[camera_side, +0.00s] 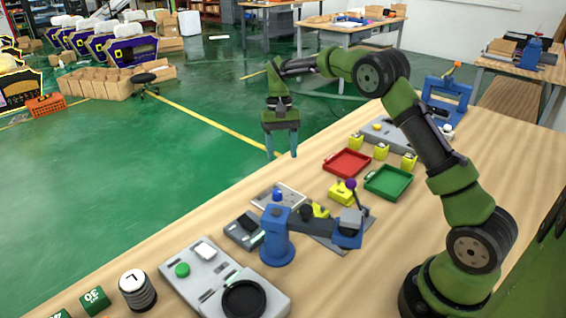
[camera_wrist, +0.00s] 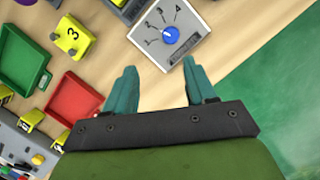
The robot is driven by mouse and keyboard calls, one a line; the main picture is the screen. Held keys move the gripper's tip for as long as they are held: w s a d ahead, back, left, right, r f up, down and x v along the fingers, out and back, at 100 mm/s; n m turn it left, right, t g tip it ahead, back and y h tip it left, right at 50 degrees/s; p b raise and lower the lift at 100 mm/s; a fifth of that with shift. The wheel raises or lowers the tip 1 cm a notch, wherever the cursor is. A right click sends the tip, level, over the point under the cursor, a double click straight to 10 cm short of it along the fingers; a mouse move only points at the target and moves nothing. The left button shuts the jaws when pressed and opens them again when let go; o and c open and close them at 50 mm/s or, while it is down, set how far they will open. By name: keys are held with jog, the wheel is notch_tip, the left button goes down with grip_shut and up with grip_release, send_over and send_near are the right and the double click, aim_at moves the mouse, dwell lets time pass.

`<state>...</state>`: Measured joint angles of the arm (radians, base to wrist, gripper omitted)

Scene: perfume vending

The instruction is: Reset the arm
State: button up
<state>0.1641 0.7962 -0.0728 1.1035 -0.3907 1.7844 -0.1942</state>
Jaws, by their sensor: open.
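My gripper (camera_side: 282,146) hangs in the air at the far edge of the table, fingers pointing down. Its two teal fingers are spread apart with nothing between them. In the wrist view my gripper (camera_wrist: 163,88) also shows open and empty. A dial panel with a blue knob (camera_wrist: 171,35) lies on the table beyond the fingertips. In the side view the same blue knob (camera_side: 277,195) shows behind the blue press-like device (camera_side: 277,245). A red tray (camera_side: 347,163) and a green tray (camera_side: 388,182) lie on the table to the right of my gripper.
Yellow blocks (camera_side: 381,151) stand near the trays, and another yellow block (camera_side: 341,193) sits by the device. Green floor (camera_side: 150,180) lies beyond the table edge.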

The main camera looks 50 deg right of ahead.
jog(key=s+a+r+n+t, duration=0.1)
jog(key=s+a+r+t, duration=0.2)
jog(key=s, duration=0.5)
jog(key=s+a+r+n+t, duration=0.1)
jog(key=s+a+r+t, duration=0.2)
jog(key=s, duration=0.6)
jog(key=s+a+r+n+t, duration=0.1)
jog(key=s+a+r+t, duration=0.2)
jog(key=s+a+r, duration=0.2)
jog(key=s+r, duration=0.2)
jog(key=s, duration=0.1)
jog(key=shift+s+t, duration=0.3)
